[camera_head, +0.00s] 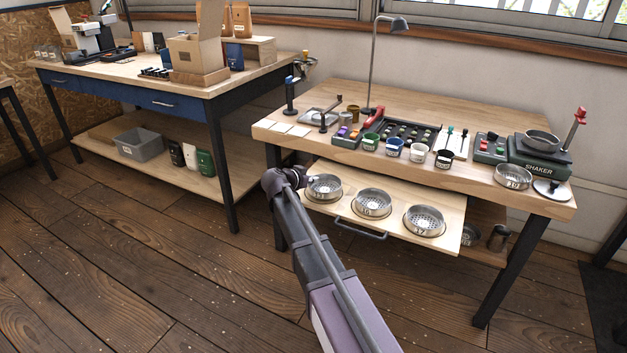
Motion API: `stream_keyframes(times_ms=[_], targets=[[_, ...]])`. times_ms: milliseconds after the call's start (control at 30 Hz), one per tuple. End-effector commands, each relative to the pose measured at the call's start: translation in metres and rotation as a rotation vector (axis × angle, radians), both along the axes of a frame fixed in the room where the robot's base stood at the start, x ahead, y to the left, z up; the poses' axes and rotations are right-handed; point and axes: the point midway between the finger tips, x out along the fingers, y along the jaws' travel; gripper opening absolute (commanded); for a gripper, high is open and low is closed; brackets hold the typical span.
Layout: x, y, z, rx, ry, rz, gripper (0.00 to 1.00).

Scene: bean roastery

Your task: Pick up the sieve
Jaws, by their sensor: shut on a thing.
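Three round metal sieves sit in a row on the pulled-out wooden board (398,226) under the right bench: a left sieve (325,188), a middle sieve (372,204) and a right sieve (424,221). Dark numbers show on their sides, too small to read surely. My gripper (304,178) is at the left rim of the left sieve, shut on it. The fingers are small and partly hidden by my wrist, so the exact hold is unclear. The left sieve looks level and at its place on the board; I cannot tell whether it is lifted.
On the right bench (320,92) stand a green shaker (540,158) with a metal pan, another sieve (513,176), colored cups and a lamp (378,60). The board has a dark front handle (361,229). A blue-drawered bench (150,90) stands left. The floor in front is clear.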

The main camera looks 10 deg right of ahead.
Motion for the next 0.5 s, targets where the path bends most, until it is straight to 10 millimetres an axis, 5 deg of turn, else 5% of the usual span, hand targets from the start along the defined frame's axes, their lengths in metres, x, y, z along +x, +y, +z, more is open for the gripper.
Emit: stream_keyframes(times_ms=[267, 500], targets=[[0.000, 0.000, 0.029, 0.000, 0.000, 0.000, 0.00], [-0.063, 0.004, 0.029, -0.001, 0.000, 0.003, 0.00]])
